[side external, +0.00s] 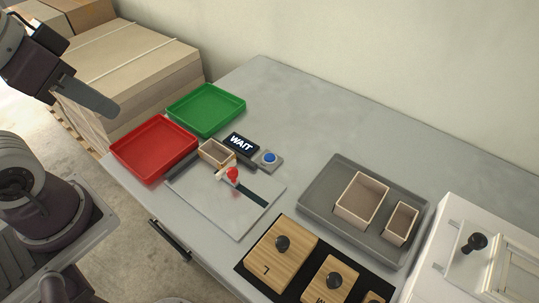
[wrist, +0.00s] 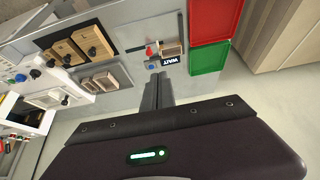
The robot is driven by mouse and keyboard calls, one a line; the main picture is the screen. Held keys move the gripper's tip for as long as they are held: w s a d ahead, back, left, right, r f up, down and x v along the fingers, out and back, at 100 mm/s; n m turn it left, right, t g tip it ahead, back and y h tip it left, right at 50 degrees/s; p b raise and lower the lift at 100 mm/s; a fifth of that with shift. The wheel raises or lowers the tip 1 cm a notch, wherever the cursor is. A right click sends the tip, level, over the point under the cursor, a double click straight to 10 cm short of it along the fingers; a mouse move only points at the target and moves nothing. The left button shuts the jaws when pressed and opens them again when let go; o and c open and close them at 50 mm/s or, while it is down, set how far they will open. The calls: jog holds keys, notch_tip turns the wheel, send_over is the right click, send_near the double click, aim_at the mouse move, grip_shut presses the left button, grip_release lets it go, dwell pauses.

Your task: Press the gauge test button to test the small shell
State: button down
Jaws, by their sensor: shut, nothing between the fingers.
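The gauge plate (side external: 205,200) lies on the table with a red knob (side external: 232,174) on it. An open-topped wooden shell (side external: 215,153) sits at the plate's back edge, beside the knob; it also shows in the wrist view (wrist: 172,49). Behind it a black display (side external: 240,143) reads "WAIT". The blue button (side external: 269,158) is on a grey base right of the display; it also shows in the wrist view (wrist: 152,67). My gripper (side external: 114,110) is shut and empty, raised at the upper left, well away from the button. Its fingers also show in the wrist view (wrist: 160,77).
A red tray (side external: 120,151) and a green tray (side external: 238,98) lie left of and behind the gauge. A grey tray (side external: 318,203) at right holds two open shells. Wooden knobbed blocks (side external: 265,268) stand at the front. The back middle table is clear.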

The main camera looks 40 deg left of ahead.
jog(key=shift+w, duration=0.1)
dwell(0.3)
jog(key=m+t+y, duration=0.1)
jog(key=m+t, duration=0.3)
jog(key=m, duration=0.4)
send_over(267, 159)
notch_tip(267, 159, down, 21)
jog(key=shift+r, duration=0.15)
jog(key=shift+f, duration=4.4)
jog(key=shift+f, duration=0.15)
jog(key=shift+f, duration=0.3)
